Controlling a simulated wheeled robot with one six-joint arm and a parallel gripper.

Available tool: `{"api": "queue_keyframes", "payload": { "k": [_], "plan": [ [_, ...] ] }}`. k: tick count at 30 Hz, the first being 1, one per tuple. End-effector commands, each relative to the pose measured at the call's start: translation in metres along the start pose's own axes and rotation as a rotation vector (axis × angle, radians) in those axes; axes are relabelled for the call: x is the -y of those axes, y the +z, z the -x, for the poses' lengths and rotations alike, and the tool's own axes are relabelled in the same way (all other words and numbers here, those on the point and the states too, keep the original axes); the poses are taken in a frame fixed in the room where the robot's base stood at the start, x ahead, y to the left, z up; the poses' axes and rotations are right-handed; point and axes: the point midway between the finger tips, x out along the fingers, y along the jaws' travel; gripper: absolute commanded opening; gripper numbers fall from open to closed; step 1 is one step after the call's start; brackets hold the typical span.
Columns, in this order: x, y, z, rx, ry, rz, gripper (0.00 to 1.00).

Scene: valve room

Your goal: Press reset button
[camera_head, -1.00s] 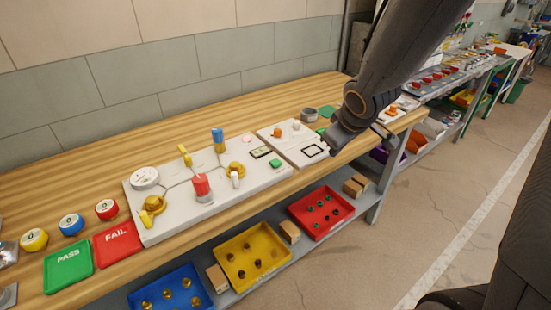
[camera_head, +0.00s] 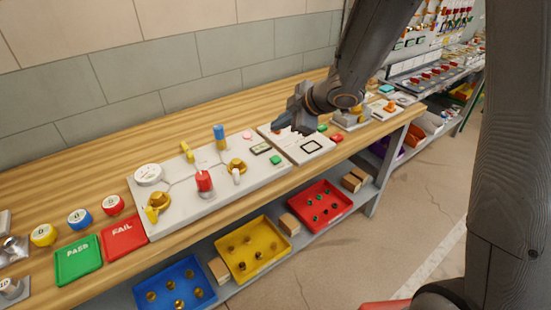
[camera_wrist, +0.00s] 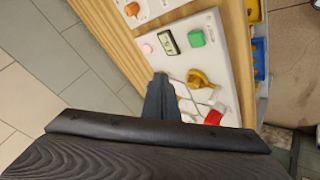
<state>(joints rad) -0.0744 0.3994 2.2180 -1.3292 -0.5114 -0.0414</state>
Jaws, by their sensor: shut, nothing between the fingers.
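The white valve board (camera_head: 215,188) lies on the wooden bench. Near its right end are a green block-like button (camera_head: 275,160), a pale pink round disc (camera_head: 247,135) and a small dark display (camera_head: 261,148). I cannot read a reset label on any of them. In the wrist view the green button (camera_wrist: 196,38), pink disc (camera_wrist: 147,49) and display (camera_wrist: 168,41) show above the fingers.
A red valve (camera_head: 204,182), blue valve (camera_head: 219,137) and yellow valve (camera_head: 236,165) stand up from the valve board. Red and green trays (camera_head: 124,236) lie at left. A wall runs behind.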

Motion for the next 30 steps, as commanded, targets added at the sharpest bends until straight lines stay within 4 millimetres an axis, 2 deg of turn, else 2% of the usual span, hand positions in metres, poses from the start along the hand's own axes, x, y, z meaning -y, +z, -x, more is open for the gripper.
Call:
{"api": "queue_keyframes", "payload": {
  "k": [8,30],
  "plan": [
    [0.007,0.008,-0.011,0.001,0.001,0.000,0.00],
    [0.043,0.043,-0.059,0.001,0.000,-0.002,0.00]
  ]
}}
